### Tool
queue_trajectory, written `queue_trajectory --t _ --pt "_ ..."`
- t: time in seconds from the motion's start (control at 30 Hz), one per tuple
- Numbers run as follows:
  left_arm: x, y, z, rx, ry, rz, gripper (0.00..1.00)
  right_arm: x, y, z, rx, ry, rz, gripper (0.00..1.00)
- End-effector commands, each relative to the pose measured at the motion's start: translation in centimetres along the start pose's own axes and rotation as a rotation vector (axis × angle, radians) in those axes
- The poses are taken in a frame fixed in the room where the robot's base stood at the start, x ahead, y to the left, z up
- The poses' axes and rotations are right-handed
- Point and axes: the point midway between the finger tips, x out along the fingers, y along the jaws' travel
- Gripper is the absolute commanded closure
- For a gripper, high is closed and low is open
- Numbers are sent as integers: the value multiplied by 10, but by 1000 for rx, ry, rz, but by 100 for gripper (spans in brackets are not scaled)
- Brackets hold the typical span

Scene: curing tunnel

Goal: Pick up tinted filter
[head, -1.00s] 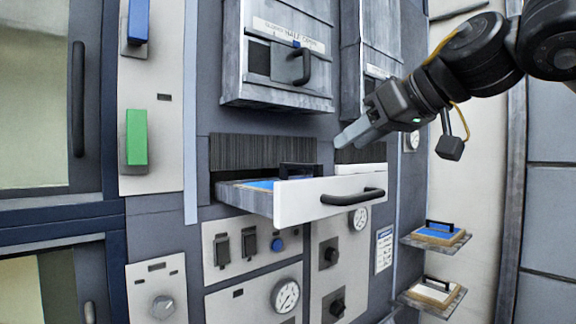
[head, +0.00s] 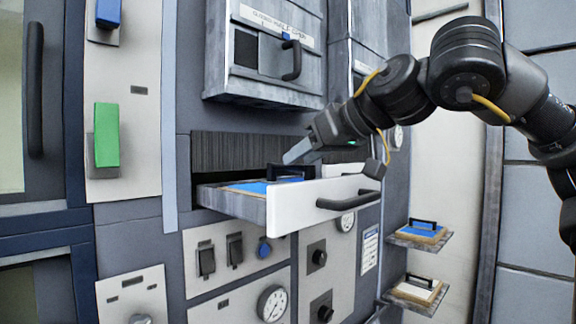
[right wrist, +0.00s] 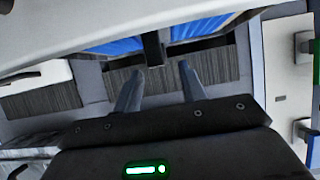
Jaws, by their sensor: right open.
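A blue tinted filter (head: 249,187) with a wooden frame and a black handle (head: 288,172) lies in the pulled-out drawer (head: 305,208). My right gripper (head: 296,155) is just above the drawer, close to the handle. In the right wrist view, the two fingers (right wrist: 158,88) are apart with nothing between them, and the black handle (right wrist: 153,48) shows beyond their tips with blue filter surface (right wrist: 112,46) on both sides. My left gripper is not in view.
Another blue filter (head: 421,231) sits on a small shelf at the right, and a pale one (head: 418,286) on the shelf below. A hatch box (head: 266,55) juts out above the drawer. The drawer's black pull (head: 348,200) sticks out in front.

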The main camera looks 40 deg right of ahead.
Motion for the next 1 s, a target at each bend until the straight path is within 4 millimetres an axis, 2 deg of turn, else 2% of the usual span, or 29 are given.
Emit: queue_trajectory --t 0.03,0.1,0.3,0.7,1.0 --pt "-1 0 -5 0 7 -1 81 7 0 0 0 -3 -1 59" --pt "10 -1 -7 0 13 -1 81 17 0 4 0 -1 1 59" --pt "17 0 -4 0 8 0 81 32 -1 2 0 -1 0 59" --pt "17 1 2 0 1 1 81 36 -1 0 0 -1 -1 59" --pt "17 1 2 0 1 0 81 36 -1 0 0 -1 -1 78"
